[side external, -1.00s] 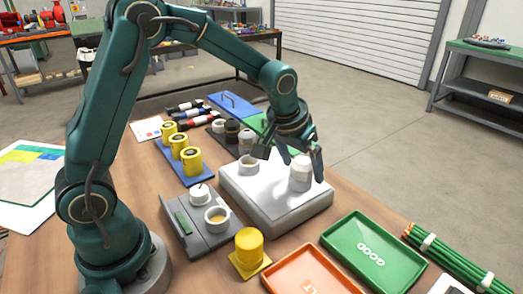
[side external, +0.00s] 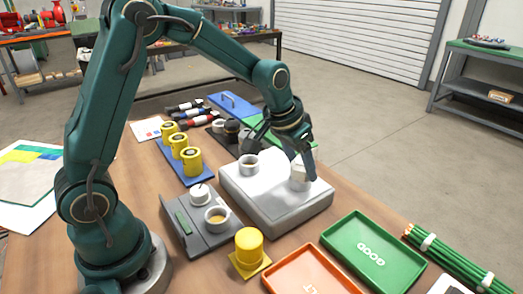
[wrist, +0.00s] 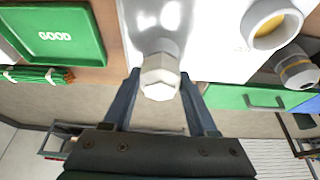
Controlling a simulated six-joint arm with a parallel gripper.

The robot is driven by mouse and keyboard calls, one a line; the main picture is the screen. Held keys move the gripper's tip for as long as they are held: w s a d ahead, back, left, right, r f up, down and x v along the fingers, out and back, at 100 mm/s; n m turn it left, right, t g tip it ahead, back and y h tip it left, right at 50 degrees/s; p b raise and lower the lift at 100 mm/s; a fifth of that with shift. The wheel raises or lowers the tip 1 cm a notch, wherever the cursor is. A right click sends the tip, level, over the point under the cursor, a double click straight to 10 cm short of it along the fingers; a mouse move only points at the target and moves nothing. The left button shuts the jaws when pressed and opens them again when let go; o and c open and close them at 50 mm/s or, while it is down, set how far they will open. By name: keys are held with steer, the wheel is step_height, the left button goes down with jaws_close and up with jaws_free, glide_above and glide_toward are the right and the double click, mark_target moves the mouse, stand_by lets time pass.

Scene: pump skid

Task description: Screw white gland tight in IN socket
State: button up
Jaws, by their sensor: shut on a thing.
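The white gland (side external: 299,171) stands upright in a socket (wrist: 158,47) on the right part of the white block (side external: 260,204). In the wrist view the gland's faceted head (wrist: 160,82) lies between my fingertips. My gripper (wrist: 160,80) is shut on this head from above; its fingers also show in the side view (side external: 303,160). The gland's threads and its seating depth are hidden. I cannot read a label at this socket. A second, open socket (side external: 248,163) with a yellowish inside is on the same block, and it also shows in the wrist view (wrist: 272,24).
A green GOOD tray (side external: 330,238) and an orange tray (side external: 275,287) lie in front. A grey fixture (side external: 178,212) and a yellow cylinder (side external: 249,246) are left of the block. Behind it are glands and a blue box (side external: 232,103). Green rods (side external: 450,260) lie at right.

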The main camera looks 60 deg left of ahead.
steer(key=shift+m+g+h, duration=0.25)
steer(key=shift+m+h, duration=0.4)
steer(key=shift+m, duration=1.05)
steer(key=shift+m+g+h, duration=0.25)
steer(key=shift+m+h, duration=0.4)
steer(key=shift+m, duration=1.05)
steer(key=shift+s, duration=0.1)
steer(key=o, duration=1.4)
